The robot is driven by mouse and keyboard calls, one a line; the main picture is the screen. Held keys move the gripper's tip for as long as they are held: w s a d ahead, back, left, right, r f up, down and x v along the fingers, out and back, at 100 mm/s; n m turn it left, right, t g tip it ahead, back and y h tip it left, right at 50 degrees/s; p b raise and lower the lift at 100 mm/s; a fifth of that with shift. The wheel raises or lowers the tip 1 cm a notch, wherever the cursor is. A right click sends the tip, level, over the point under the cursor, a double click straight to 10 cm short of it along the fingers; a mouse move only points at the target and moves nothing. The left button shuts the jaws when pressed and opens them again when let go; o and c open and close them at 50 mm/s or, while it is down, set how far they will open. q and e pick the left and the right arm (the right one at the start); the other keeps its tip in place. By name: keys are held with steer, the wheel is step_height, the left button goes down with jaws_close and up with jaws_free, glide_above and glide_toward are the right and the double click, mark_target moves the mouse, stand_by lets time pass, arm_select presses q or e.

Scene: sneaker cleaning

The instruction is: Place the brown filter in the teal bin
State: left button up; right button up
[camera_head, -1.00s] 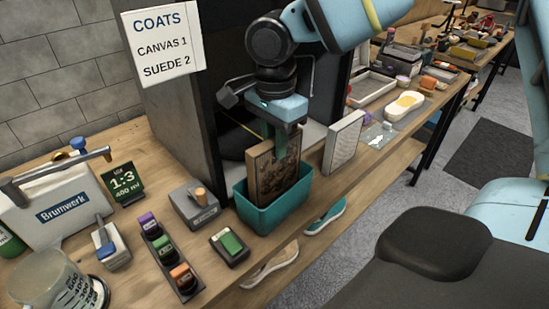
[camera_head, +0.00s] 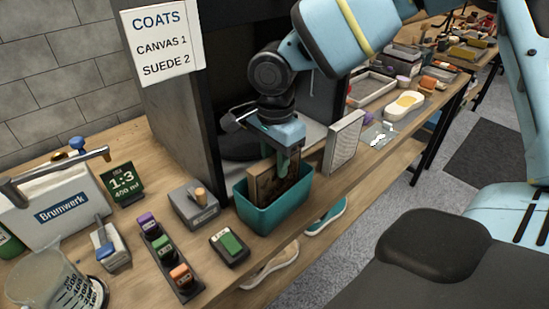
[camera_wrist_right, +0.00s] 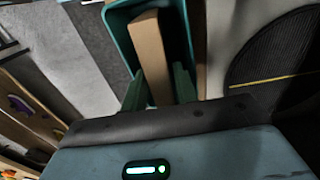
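The brown filter (camera_head: 259,187) is a thin panel with a tan edge and a dark face. It stands inside the teal bin (camera_head: 268,218), its lower part hidden by the bin's front wall and its top edge near the rim. My right gripper (camera_head: 287,166) is above the bin with its fingers on either side of the filter's upper edge. In the right wrist view, the filter (camera_wrist_right: 150,50) lies between the two green fingers (camera_wrist_right: 160,88), which look closed on it, with the bin's rim (camera_wrist_right: 118,45) around it. My left gripper is out of view.
A white-faced panel (camera_head: 344,141) stands right of the bin. A black pad with a green block (camera_head: 230,244) and a grey box (camera_head: 195,205) are on its left. The dark booth (camera_head: 190,110) rises behind. Shoes (camera_head: 327,216) sit below the table's front edge.

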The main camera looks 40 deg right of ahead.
steer(key=shift+o, duration=1.2)
steer(key=shift+r, duration=0.15)
step_height(320, 180, up, 12)
